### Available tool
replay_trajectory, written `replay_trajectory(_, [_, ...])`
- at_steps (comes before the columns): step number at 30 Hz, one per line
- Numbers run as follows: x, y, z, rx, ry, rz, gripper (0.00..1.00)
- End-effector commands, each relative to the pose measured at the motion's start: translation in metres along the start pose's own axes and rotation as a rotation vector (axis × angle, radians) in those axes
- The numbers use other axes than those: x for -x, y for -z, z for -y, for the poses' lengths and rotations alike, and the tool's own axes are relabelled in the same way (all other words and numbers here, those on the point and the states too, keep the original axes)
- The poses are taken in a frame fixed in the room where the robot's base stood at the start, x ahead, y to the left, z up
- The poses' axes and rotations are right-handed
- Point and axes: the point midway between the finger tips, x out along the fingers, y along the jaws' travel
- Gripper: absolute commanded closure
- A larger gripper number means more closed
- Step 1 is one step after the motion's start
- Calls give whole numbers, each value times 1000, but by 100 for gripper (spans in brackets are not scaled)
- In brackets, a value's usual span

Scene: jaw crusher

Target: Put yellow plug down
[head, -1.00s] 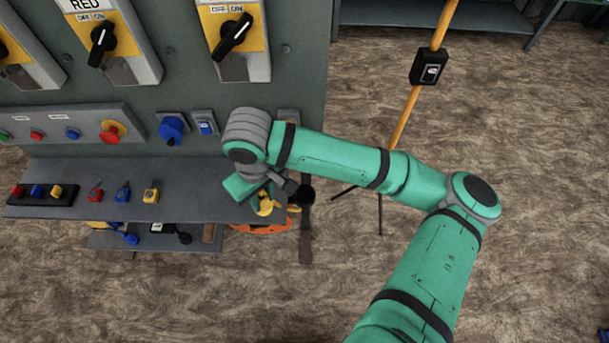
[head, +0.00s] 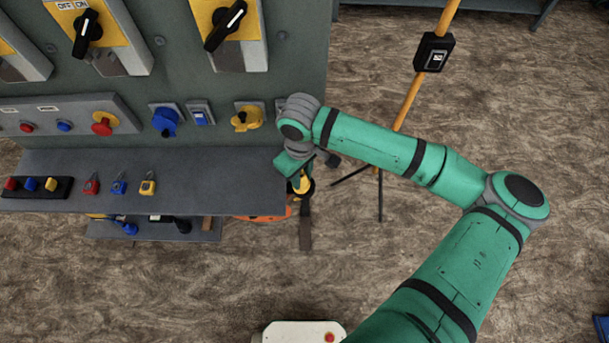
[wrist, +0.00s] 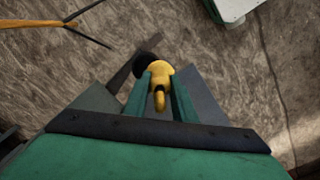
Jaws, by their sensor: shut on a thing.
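The yellow plug (head: 305,184) has a black end and is partly hidden by my gripper (head: 299,178) in the head view. In the wrist view, the plug (wrist: 159,74) sits between the two green fingers of my gripper (wrist: 159,88), which are shut on it. Its black end points up and left there. The plug is at the right end of the grey shelf (head: 220,180); I cannot tell if it touches the shelf. A yellow socket (head: 246,118) is on the panel above the shelf, left of my gripper.
Red (head: 91,185), blue (head: 119,186) and yellow (head: 148,185) padlocks lie on the shelf left of a clear stretch. A blue plug (head: 165,121) is on the panel. A lower shelf holds more items. A yellow pole on a tripod (head: 398,120) stands to the right.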

Motion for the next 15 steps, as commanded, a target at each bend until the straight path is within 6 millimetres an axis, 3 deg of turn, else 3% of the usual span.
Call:
replay_trajectory(6, [-30,14,-22,-2,-1,1,91])
replay_trajectory(15, [-47,20,-33,-4,-1,0,91])
